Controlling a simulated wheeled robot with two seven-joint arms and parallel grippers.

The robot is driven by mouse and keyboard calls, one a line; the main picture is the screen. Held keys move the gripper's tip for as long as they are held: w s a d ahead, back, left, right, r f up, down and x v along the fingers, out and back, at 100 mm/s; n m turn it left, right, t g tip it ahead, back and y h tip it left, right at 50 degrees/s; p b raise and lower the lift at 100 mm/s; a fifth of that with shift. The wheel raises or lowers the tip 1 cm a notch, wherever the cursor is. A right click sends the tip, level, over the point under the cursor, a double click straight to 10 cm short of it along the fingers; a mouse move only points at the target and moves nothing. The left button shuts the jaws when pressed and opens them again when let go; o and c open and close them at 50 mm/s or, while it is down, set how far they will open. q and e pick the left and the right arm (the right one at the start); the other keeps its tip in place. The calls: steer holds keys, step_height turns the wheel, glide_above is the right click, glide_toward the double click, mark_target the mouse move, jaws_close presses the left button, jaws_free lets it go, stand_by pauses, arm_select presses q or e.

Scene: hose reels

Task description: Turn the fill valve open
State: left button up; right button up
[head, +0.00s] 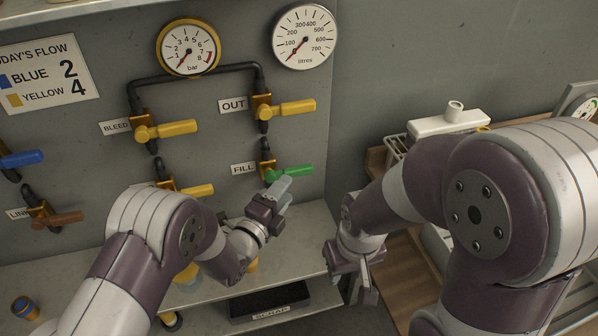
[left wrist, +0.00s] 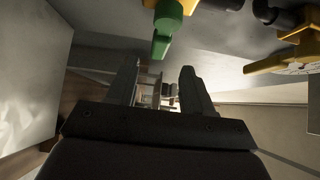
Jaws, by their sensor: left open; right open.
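The fill valve has a green lever handle (head: 290,172) on the wall panel, beside the FILL label (head: 243,168). The lever lies roughly level, pointing right. In the left wrist view the green handle (left wrist: 163,35) hangs at the top, above the space between the fingers. My left gripper (head: 281,190) is open just below the green handle; it also shows in the left wrist view (left wrist: 158,85) with nothing between its fingers. I cannot tell whether a finger touches the handle. My right gripper (head: 364,285) is open and empty, low and right of the panel.
The yellow OUT lever (head: 292,107) is above the fill valve, the BLEED lever (head: 170,130) to its upper left, and another yellow lever (head: 196,190) left of it. Gauges (head: 188,47) (head: 304,37) are higher. A SCRAP tray (head: 270,302) sits below.

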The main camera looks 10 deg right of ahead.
mark_target(295, 175)
arm_select(q)
steer(key=x, duration=0.8)
steer(key=shift+w+f, duration=0.1)
steer(key=shift+w, duration=0.2)
